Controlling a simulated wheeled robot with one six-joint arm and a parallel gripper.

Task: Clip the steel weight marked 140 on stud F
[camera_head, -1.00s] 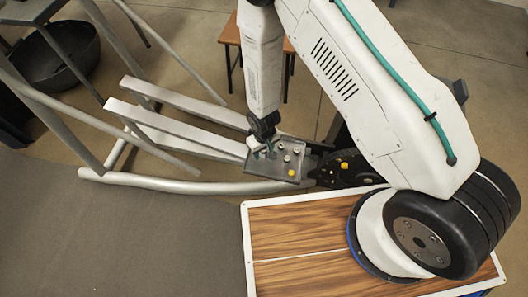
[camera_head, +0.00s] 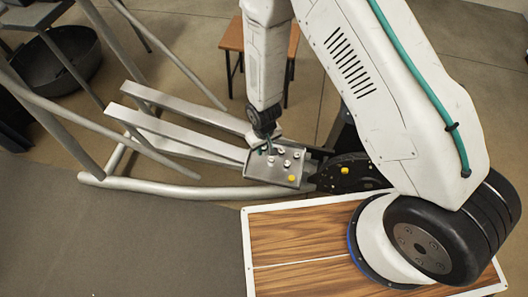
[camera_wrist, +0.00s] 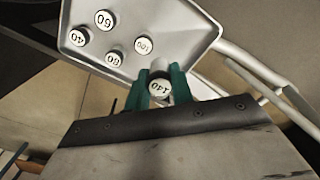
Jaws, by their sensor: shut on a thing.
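The steel weight marked 140 (camera_wrist: 159,88) has a pale round top and sits between the teal fingers of my gripper (camera_wrist: 160,86) in the wrist view. My gripper is shut on it, over the near edge of a grey metal tray (camera_wrist: 185,38). I cannot tell whether the weight is clear of the tray floor. In the head view my gripper (camera_head: 269,150) is at the tray (camera_head: 262,179), and the held weight is hard to make out. Stud F cannot be made out; no stud letters are readable.
Other weights stand in the tray, including 40 (camera_wrist: 79,37) and 100 (camera_wrist: 143,45). A black disc (camera_head: 330,180) with a yellow knob (camera_head: 345,171) is right of the tray. Silver frame bars (camera_head: 185,105) run left. A wooden-topped surface (camera_head: 290,222) lies in front.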

